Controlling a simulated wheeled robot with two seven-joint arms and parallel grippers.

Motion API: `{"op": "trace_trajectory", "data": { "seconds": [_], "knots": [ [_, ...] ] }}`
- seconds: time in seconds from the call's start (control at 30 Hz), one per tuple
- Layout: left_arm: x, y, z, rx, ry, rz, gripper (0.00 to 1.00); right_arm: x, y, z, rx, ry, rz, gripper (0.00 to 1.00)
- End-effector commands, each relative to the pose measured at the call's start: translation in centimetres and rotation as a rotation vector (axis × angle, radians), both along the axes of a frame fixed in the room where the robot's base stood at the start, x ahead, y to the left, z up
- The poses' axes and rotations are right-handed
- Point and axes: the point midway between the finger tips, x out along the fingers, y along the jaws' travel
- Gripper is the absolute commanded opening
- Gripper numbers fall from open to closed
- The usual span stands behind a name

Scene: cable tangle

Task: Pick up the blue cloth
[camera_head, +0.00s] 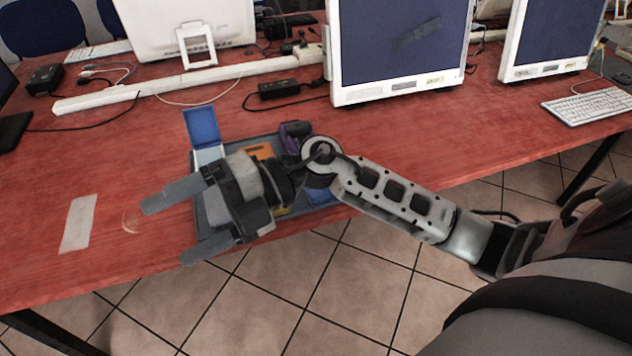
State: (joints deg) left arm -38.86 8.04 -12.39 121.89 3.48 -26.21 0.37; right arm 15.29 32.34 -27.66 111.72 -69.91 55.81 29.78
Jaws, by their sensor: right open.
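A grey tray (203,217) lies on the red table near its front edge, largely covered by my right arm. A blue patch (323,194) shows at the tray's right front, beside my forearm; it may be the blue cloth, but most of it is hidden. A flat, bright blue piece (201,127) stands up at the tray's back left; I cannot tell if it is cloth or a lid. My right gripper (168,230) is open and empty, its fingers pointing left past the tray's left side. My left gripper is out of view.
An orange item (258,151) and a dark purple item (296,130) are in the tray. Monitors (400,45) and a white cable duct (190,82) stand behind, with cables and a power adapter (280,88). A whitish strip (78,222) lies left; the table around it is clear.

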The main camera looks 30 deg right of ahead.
Motion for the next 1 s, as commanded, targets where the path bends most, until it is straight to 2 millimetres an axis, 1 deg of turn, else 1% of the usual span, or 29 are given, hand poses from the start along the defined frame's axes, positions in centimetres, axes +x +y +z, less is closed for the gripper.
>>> {"op": "trace_trajectory", "data": {
  "seconds": [0.03, 0.07, 0.1, 0.17, 0.2, 0.27, 0.3, 0.4, 0.47, 0.5, 0.57, 0.9, 1.0],
  "knots": [
    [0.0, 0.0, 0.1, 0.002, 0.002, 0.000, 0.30, 1.0, -1.8, -1.3, -0.231, -0.085, 0.067, 0.84],
    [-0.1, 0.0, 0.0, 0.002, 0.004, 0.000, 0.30, 1.6, -3.3, -2.3, -0.373, -0.116, 0.095, 0.84],
    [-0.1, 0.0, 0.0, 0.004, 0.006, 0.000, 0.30, 2.7, -5.8, -3.4, -0.560, -0.140, 0.111, 0.84],
    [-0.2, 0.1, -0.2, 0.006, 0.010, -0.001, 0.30, 4.6, -10.1, -4.2, -0.821, -0.152, 0.097, 0.84],
    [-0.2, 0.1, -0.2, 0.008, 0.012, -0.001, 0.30, 5.8, -13.1, -4.1, -0.976, -0.146, 0.069, 0.84],
    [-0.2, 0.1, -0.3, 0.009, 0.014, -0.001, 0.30, 7.2, -17.3, -3.3, -1.170, -0.120, 0.009, 0.84],
    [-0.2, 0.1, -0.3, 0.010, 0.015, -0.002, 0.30, 7.9, -19.6, -2.6, -1.273, -0.101, -0.034, 0.84],
    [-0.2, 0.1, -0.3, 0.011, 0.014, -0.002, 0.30, 8.7, -23.6, -1.1, -1.440, -0.054, -0.120, 0.84],
    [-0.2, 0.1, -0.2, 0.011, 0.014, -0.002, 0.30, 8.9, -24.9, -0.6, -1.491, -0.035, -0.151, 0.84],
    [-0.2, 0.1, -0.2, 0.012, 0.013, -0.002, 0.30, 9.0, -25.4, -0.7, -1.511, -0.024, -0.162, 0.84],
    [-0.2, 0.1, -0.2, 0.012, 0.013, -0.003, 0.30, 9.1, -25.8, -1.2, -1.526, -0.018, -0.170, 0.84],
    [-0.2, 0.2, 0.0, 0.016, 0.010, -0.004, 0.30, 10.0, -26.0, -8.2, -1.524, -0.018, -0.167, 0.84],
    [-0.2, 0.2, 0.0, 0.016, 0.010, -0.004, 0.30, 10.3, -26.0, -9.6, -1.523, -0.019, -0.167, 0.84]
  ]
}}
